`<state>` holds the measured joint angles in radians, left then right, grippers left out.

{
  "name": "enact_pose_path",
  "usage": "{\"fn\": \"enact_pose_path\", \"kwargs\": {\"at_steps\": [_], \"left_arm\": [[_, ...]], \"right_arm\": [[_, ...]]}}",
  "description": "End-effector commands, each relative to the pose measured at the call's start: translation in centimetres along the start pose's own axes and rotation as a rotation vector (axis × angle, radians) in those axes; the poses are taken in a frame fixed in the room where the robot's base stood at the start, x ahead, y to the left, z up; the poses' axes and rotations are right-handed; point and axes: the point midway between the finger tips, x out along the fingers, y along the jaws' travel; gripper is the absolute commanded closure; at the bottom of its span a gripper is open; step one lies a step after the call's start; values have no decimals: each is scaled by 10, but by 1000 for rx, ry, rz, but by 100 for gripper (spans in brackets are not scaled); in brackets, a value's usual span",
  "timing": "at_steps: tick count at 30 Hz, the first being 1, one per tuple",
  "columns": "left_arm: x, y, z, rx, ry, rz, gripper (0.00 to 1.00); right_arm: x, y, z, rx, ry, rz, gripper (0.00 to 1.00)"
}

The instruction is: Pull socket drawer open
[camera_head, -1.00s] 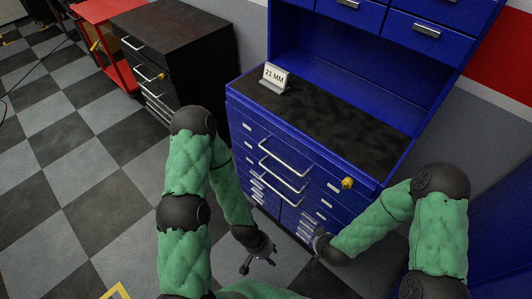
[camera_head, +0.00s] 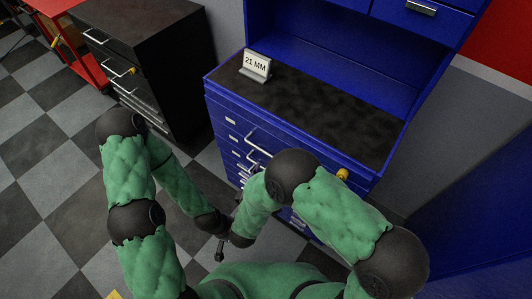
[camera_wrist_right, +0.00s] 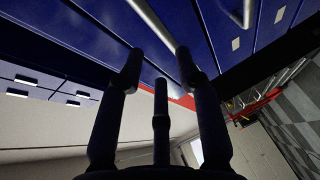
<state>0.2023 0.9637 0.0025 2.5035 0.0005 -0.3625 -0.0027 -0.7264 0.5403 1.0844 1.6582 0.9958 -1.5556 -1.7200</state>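The blue tool cabinet (camera_head: 290,131) has drawers with silver bar handles (camera_head: 265,142) on its front, partly hidden by my right arm. The visible drawers look shut; which one is the socket drawer I cannot tell. In the right wrist view my right gripper (camera_wrist_right: 158,75) has its fingers apart, close below a silver handle bar (camera_wrist_right: 157,25) on the blue front. I cannot tell whether they touch it. In the head view the right gripper is hard to make out. My left gripper (camera_head: 220,250) hangs low before the cabinet, partly hidden by my right wrist.
A "21 MM" sign (camera_head: 256,66) stands on the cabinet's dark top. A yellow knob (camera_head: 342,174) sits at its right front. A black drawer cabinet (camera_head: 150,45) and a red cart (camera_head: 72,60) stand left. Checkered floor (camera_head: 60,190) is free at left.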

Motion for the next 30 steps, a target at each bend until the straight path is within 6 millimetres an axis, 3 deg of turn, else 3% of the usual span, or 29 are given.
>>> {"fn": "enact_pose_path", "kwargs": {"at_steps": [9,15,28,30], "left_arm": [[19,-7,-1,0,0,0,60],[25,-9,-1,0,0,0,60],[26,-10,-1,0,0,0,60],[26,-10,-1,0,0,0,60]], "right_arm": [[58,-3,2,4,-5,0,65],[81,-2,1,3,-1,-1,65],[90,0,0,2,1,-1,65],[90,0,0,2,1,-1,82]]}}
